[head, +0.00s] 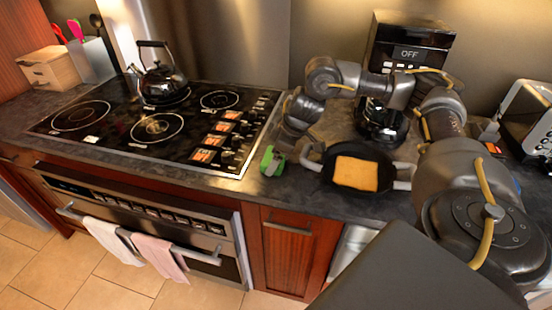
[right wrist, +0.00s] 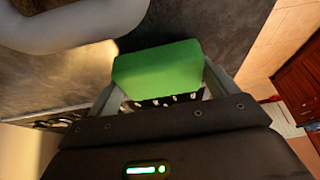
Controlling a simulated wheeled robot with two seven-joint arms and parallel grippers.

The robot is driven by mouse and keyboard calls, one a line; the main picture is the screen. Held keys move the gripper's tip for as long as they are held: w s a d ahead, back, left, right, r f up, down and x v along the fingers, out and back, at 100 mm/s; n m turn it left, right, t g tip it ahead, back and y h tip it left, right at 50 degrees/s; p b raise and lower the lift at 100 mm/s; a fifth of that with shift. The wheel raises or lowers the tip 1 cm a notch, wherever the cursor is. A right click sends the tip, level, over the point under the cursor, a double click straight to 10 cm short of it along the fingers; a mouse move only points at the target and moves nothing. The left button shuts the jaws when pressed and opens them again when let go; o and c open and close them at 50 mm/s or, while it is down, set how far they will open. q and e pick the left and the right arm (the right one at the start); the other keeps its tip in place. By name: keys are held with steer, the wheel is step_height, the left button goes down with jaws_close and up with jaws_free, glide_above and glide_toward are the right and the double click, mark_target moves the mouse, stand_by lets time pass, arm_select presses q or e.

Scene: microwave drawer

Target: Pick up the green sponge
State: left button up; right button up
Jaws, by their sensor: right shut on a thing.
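The green sponge (head: 268,160) is at the counter's front, just right of the stove, in the head view. In the right wrist view the sponge (right wrist: 158,68) shows as a green block between the two fingers. My right gripper (head: 277,158) reaches over from the right and is shut on the sponge. Its fingers (right wrist: 163,85) lie one on each side of the sponge. I cannot tell whether the sponge touches the counter. My left gripper is not in view.
A black pan (head: 327,177) with light handles, holding an orange-yellow slab (head: 356,174), stands right beside the sponge. The stove (head: 115,128) with a kettle (head: 163,84) is to the left. A coffee maker (head: 408,50) stands behind my right arm. Dark counter (head: 312,198) borders the front edge.

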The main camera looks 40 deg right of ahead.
step_height(320, 180, up, 2)
steer(key=shift+w+r+b, duration=0.1)
steer(key=shift+r+b, duration=0.15)
steer(key=shift+b, duration=0.05)
steer(key=s+a+r, duration=0.2)
steer(key=s+r, duration=0.8)
steer(key=s, duration=0.4)
steer(key=shift+a, duration=0.15)
